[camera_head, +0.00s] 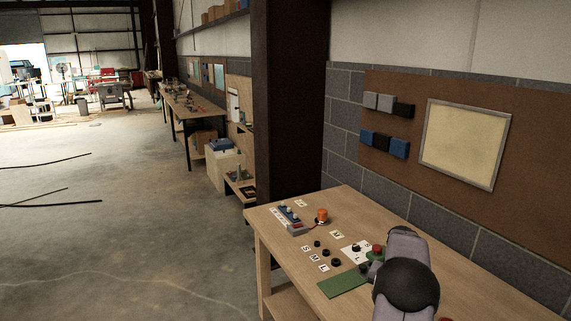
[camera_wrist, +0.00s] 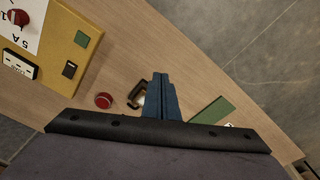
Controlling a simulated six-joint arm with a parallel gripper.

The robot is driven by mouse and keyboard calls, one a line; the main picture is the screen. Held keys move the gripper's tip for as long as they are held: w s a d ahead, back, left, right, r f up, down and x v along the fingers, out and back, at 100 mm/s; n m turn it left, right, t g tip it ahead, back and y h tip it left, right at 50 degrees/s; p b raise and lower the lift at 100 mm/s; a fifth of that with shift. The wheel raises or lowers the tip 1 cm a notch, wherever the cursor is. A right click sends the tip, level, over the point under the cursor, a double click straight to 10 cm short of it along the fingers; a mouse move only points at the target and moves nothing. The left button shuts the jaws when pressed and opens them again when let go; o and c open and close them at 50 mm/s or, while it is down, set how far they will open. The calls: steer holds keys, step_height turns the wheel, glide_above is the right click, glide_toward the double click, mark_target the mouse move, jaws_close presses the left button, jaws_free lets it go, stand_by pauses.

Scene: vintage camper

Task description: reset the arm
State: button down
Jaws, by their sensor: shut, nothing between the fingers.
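My gripper (camera_wrist: 160,78) shows in the wrist view as two blue fingers pressed together, with nothing between them. It points over the wooden workbench and its tips stand apart from the things I can make out. In the head view, my purple and black arm reaches over the right part of the workbench (camera_head: 275,241); the fingertips cannot be made out there. In the wrist view, a dark handle-like part (camera_wrist: 137,97) and a red round knob (camera_wrist: 103,100) lie left of the fingers. A green strip (camera_wrist: 213,110) lies to the right.
A yellowish board (camera_wrist: 62,47) holding a white card and small blocks is at the wrist view's upper left. In the head view, an orange knob (camera_head: 321,215), black discs and a green mat (camera_head: 342,283) sit on the bench. A dark post (camera_head: 289,100) rises behind it. Open floor lies left.

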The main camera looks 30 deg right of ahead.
steer(key=w+a+r+n, duration=0.1)
steer(key=w+a+n, duration=0.1)
steer(key=a, duration=0.6)
steer(key=w+a+r+n, duration=0.1)
steer(key=a+n, duration=0.1)
steer(key=a, duration=0.7)
steer(key=s+a+n, duration=0.2)
steer(key=s+a, duration=0.3)
steer(key=a, duration=0.3)
steer(key=s+a+f+n, duration=0.1)
steer(key=s+a+n, duration=0.2)
steer(key=s+a, duration=0.2)
steer(key=s+a+n+y, duration=0.1)
steer(key=s+a+n, duration=0.2)
steer(key=a, duration=0.8)
steer(key=s, duration=0.2)
steer(key=shift+s+a+f+g+b, duration=0.3)
steer(key=shift+a+f+b, duration=0.05)
steer(key=shift+b, duration=0.05)
step_height(320, 180, down, 20)
steer(key=b, duration=1.9)
steer(key=shift+b, duration=0.4)
